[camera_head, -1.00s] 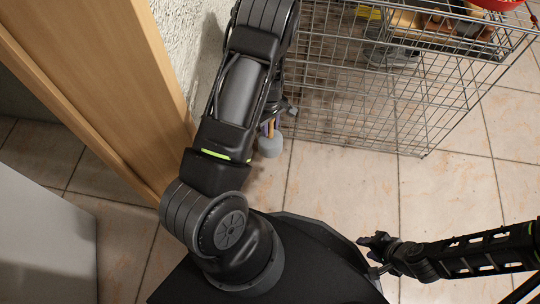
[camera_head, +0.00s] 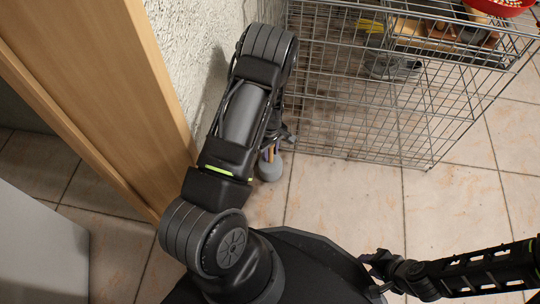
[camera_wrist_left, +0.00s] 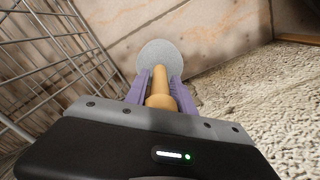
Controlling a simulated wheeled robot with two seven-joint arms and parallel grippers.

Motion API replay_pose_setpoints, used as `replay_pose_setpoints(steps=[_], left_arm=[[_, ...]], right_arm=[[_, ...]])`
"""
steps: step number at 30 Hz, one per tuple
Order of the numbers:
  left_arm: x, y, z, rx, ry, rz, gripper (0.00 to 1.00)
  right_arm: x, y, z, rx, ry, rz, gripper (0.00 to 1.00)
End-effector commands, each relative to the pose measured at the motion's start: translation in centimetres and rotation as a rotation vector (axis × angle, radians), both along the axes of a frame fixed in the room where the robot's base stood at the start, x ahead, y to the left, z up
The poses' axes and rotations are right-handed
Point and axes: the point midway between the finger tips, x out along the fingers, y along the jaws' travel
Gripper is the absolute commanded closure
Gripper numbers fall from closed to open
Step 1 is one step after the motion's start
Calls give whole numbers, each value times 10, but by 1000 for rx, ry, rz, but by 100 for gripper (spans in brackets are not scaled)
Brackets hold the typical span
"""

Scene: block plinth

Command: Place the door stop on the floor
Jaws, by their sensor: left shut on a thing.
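The door stop has a round grey disc and a light wooden handle. Its disc shows in the head view (camera_head: 269,168) at the foot of the wall, and in the left wrist view (camera_wrist_left: 163,57). My left gripper (camera_head: 268,150) is shut on the wooden handle, with its purple fingers (camera_wrist_left: 160,88) on both sides. The disc is beyond the fingertips, over the tiled floor (camera_head: 340,200). I cannot tell whether it touches the floor. My right gripper (camera_head: 370,262) is at the lower right, away from the door stop, and its finger opening is unclear.
A wire cage (camera_head: 375,130) with items in its top stands just right of my left gripper. A rough white wall (camera_head: 195,60) and a wooden door frame (camera_head: 105,90) are on the left. Tiles in front of the cage are clear.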

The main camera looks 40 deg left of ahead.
Motion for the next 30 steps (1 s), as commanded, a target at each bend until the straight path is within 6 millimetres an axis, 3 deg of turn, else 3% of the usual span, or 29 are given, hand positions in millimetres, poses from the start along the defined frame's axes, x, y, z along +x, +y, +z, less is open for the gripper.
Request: replay_pose_setpoints(steps=[3,14,15,23,30], left_arm=[[1,0,-13,0,-2,0,100],[1,0,-15,0,-2,0,100],[0,0,-15,-1,-1,0,68],[0,0,-15,-1,0,0,48],[0,0,-14,-1,-1,0,48]], right_arm=[[2,0,-7,1,-2,-2,64],[2,0,-7,2,-2,-1,64],[2,0,-7,2,-2,-1,64],[2,0,-6,2,-2,-1,64],[1,0,-6,1,-1,-1,64]])
